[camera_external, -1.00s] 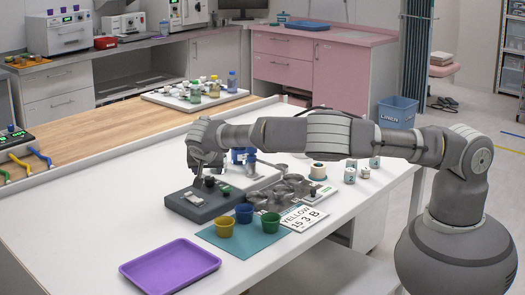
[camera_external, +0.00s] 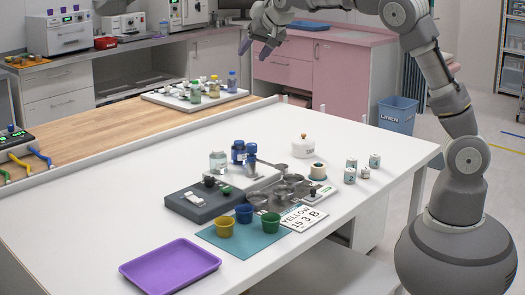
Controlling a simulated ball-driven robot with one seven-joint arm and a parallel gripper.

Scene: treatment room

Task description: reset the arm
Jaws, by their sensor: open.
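My gripper (camera_external: 257,48) is raised high above the far side of the white table (camera_external: 110,228), in front of the pink cabinets. Its two fingers point down and to the left, spread apart, with nothing between them. My arm is folded upward at the right, clear of everything on the table. Below it on the table are a dark grey device (camera_external: 203,203), a clear jar (camera_external: 218,161), a blue bottle (camera_external: 238,152), a metal tray with round cups (camera_external: 283,192), and yellow (camera_external: 224,226), blue (camera_external: 244,213) and green (camera_external: 270,222) cups on a teal mat (camera_external: 243,244).
A purple tray (camera_external: 170,266) lies at the front left. A white lidded pot (camera_external: 305,147) and several small labelled jars (camera_external: 350,175) stand at the right. A white tray of bottles (camera_external: 195,96) is on the wooden counter. A blue linen bin (camera_external: 397,114) stands on the floor.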

